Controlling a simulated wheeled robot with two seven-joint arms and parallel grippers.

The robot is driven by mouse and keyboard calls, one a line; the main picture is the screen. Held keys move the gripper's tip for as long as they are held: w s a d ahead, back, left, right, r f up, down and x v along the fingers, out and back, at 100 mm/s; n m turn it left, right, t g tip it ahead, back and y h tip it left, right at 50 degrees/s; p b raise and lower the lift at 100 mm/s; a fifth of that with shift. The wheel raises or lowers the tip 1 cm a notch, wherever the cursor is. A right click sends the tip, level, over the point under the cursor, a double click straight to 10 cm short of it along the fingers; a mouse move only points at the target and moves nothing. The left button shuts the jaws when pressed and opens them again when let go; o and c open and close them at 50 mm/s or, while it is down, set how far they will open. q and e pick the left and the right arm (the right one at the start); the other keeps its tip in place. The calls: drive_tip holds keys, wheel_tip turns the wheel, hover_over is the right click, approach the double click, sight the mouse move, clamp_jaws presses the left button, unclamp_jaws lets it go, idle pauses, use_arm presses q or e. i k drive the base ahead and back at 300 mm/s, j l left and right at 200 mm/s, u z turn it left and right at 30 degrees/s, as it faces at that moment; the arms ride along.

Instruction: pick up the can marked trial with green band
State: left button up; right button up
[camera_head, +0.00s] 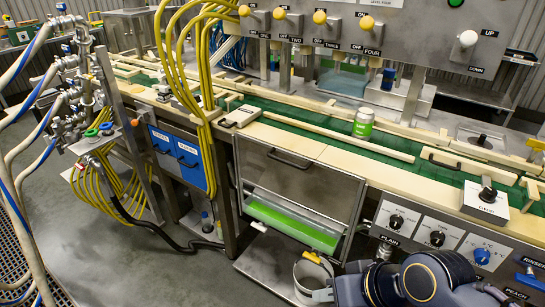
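The can (363,122) is light with a green band. It stands upright on the green conveyor at the centre right, beside the pale guide rail. Any lettering on it is too small to read. My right arm is at the bottom edge, below and in front of the conveyor and well apart from the can. My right gripper (322,294) is at the arm's left end, near a round metal container; its fingers are not clear enough to show whether they are open or shut. My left gripper is not in view.
A long pale guide rail (338,136) runs along the green conveyor in front of the can. A control panel (390,30) with yellow knobs hangs behind. Yellow hoses (180,60) come down at the left. A switch box (485,202) sits on the right. A round metal container (303,272) stands below.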

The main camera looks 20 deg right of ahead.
sight(364, 117)
drive_tip(key=z, duration=1.3)
